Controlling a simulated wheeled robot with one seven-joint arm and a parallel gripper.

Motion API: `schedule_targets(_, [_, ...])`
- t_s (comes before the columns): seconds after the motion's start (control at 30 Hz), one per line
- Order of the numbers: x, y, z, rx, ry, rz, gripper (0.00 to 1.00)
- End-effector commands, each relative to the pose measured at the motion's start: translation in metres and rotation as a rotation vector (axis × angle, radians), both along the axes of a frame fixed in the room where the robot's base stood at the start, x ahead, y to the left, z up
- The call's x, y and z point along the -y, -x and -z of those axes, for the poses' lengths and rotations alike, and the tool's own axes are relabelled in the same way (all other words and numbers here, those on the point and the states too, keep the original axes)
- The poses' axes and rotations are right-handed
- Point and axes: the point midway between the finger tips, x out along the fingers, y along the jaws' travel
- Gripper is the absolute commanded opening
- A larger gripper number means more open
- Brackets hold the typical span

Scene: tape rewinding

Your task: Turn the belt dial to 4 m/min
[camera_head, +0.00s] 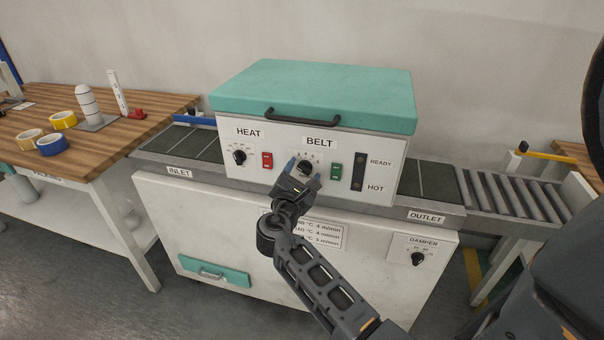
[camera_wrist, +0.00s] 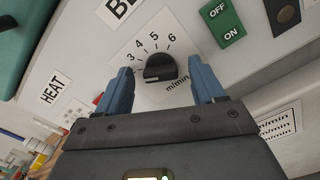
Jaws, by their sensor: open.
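The belt dial (camera_wrist: 160,67) is a black knob on a white scale plate below the BELT label. In the wrist view its numbers include 3, 4, 5 and 6, with m/min beside them. I cannot tell for certain which number it points to. My gripper (camera_wrist: 161,76) is open, its blue fingers on either side of the dial with gaps between. In the head view my gripper (camera_head: 304,173) is in front of the panel and partly hides the dial (camera_head: 309,161).
The heat dial (camera_head: 239,156) and red switch (camera_head: 267,161) are left of the belt dial. A green OFF/ON switch (camera_head: 336,171) is close on its right. A black handle (camera_head: 312,117) juts out above. A damper dial (camera_head: 418,259) is lower right.

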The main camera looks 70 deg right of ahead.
Motion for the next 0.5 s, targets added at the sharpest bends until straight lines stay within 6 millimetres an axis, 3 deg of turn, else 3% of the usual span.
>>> schedule_targets(0.17, [-0.0001, 0.0000, 0.0002, 0.000, 0.000, 0.000, 0.68])
schedule_targets(0.5, [-0.0004, 0.0000, 0.0002, 0.001, -0.001, 0.000, 0.36])
